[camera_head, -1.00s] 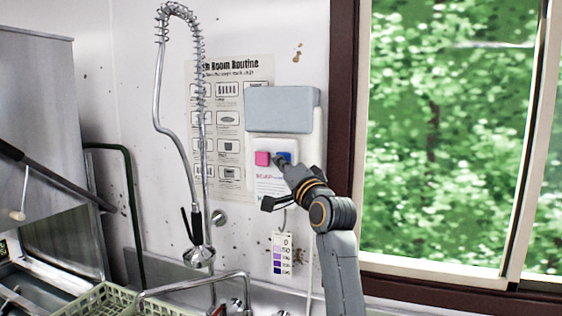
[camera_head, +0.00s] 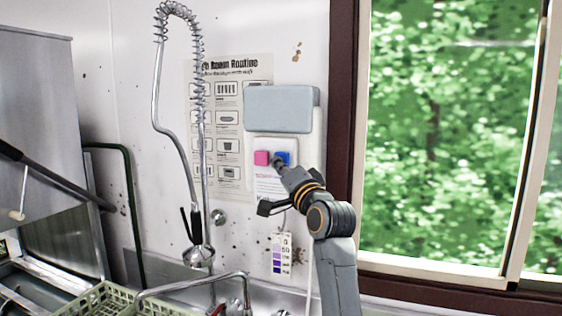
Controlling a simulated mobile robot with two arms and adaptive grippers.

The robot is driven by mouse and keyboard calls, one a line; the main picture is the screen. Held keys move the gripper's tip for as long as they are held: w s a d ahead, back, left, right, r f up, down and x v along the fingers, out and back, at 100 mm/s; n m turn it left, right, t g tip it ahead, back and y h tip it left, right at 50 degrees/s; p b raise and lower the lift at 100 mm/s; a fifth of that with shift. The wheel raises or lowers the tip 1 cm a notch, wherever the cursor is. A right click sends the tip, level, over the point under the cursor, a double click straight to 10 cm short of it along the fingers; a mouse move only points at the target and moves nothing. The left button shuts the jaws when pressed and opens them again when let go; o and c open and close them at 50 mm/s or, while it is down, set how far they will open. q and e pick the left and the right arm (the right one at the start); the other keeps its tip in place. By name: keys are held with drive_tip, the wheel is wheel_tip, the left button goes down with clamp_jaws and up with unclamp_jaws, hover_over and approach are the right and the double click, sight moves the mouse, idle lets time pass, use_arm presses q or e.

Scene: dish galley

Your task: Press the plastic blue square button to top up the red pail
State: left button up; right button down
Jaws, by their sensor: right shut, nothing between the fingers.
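I cannot tell whether the tip touches the button or whether the button is pushed in. The red pail is not in view. My left gripper is not in view.
The dispenser (camera_head: 280,110) has a grey-blue cover above the buttons. A spring-hose tap (camera_head: 160,120) hangs left of it. A green dish rack (camera_head: 105,300) and a lower tap (camera_head: 195,285) are below. A dark window frame (camera_head: 341,100) is close on the right.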

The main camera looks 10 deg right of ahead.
drive_tip(key=shift+a, duration=0.1)
drive_tip(key=s+a, duration=0.2)
drive_tip(key=s, duration=0.2)
drive_tip(key=shift+s+a, duration=0.1)
drive_tip(key=shift+a, duration=0.3)
idle(0.7)
